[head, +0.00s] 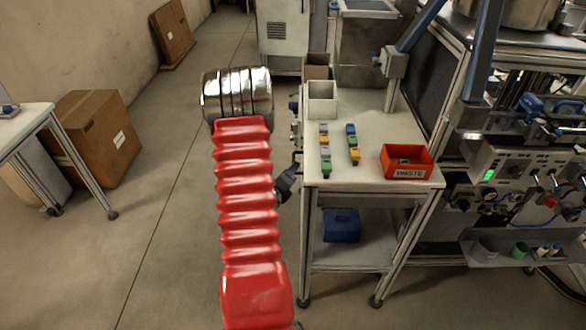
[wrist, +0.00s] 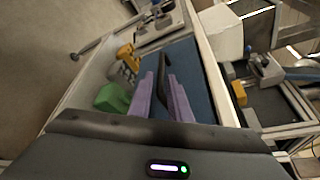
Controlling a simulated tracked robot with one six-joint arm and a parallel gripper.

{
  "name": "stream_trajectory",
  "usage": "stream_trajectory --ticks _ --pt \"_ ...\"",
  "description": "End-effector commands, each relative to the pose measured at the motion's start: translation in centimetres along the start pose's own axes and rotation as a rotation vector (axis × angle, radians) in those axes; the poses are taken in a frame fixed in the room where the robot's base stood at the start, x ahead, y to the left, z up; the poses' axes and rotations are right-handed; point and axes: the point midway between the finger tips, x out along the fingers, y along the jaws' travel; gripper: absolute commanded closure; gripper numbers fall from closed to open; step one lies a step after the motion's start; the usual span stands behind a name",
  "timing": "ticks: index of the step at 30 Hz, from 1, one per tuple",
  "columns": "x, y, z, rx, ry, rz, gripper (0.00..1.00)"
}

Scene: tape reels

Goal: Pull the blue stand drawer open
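In the wrist view, a blue panel (wrist: 198,82) with a dark curved bar (wrist: 162,88) across it lies ahead of my gripper; it looks like the blue drawer with its handle. My gripper (wrist: 163,75) has purple fingers, one on each side of the bar. I cannot tell whether they touch it. In the head view, my gripper (head: 287,184) is mostly hidden behind my red arm, at the left side of the white-topped stand (head: 372,188). The drawer front is not clearly visible there; a blue box (head: 341,226) shows below the tabletop.
On the stand are a white bin (head: 322,100), several coloured reels or blocks (head: 353,145) and a red bin marked WASTE (head: 408,161). A machine with blue posts stands at right. A cardboard box (head: 98,138) and a table stand at left. The floor between is clear.

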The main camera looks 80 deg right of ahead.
Motion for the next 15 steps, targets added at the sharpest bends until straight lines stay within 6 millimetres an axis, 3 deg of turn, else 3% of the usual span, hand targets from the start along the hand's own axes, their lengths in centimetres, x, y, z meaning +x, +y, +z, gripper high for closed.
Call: stream_trajectory --ticks 6,15 --pt "2.1 0.0 0.0 0.0 0.001 -0.001 0.83" --pt "2.4 0.0 0.0 0.0 -0.001 0.0 0.83"
